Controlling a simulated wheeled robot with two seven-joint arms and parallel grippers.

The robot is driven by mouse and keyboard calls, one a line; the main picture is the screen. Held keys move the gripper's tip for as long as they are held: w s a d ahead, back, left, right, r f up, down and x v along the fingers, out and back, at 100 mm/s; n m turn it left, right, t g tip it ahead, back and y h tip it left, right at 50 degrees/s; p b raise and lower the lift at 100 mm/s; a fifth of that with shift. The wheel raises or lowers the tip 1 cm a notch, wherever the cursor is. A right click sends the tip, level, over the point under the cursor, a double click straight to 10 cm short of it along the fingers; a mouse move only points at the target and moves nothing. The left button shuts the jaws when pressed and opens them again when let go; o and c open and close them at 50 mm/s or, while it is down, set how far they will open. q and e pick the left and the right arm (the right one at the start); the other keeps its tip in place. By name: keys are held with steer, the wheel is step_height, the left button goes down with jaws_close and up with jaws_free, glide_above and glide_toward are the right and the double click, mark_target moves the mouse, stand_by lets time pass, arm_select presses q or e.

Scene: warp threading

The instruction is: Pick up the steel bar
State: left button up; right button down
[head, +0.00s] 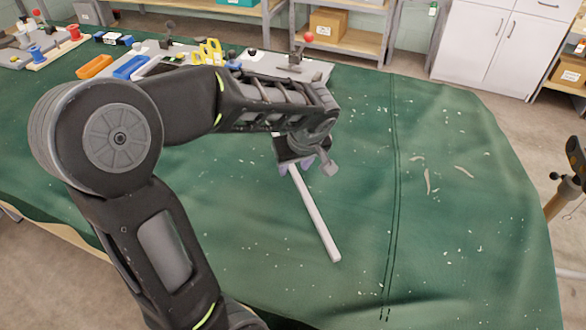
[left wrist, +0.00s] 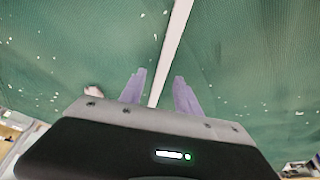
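The steel bar (head: 318,218) is a long, pale, thin rod lying slantwise on the green cloth in the head view. In the left wrist view the bar (left wrist: 177,30) runs from the top edge down between the fingers. My left gripper (head: 297,165) is over the bar's far end, pointing down, and hides that end. In the left wrist view my left gripper (left wrist: 160,76) is open, its two purple fingers on either side of the bar, with a gap on each side. I cannot tell its exact height above the cloth. My right gripper is not in view.
The green cloth (head: 450,220) covers the table and carries small pale scraps. Orange (head: 94,67) and blue (head: 130,67) trays, yellow-handled tools (head: 208,50) and grey plates sit at the far left. The cloth right of the bar is mostly clear. Shelves and a white cabinet (head: 495,45) stand behind.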

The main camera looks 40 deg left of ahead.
arm_select(q)
steer(key=shift+c, duration=0.6)
jaws_close()
stand_by(1.2)
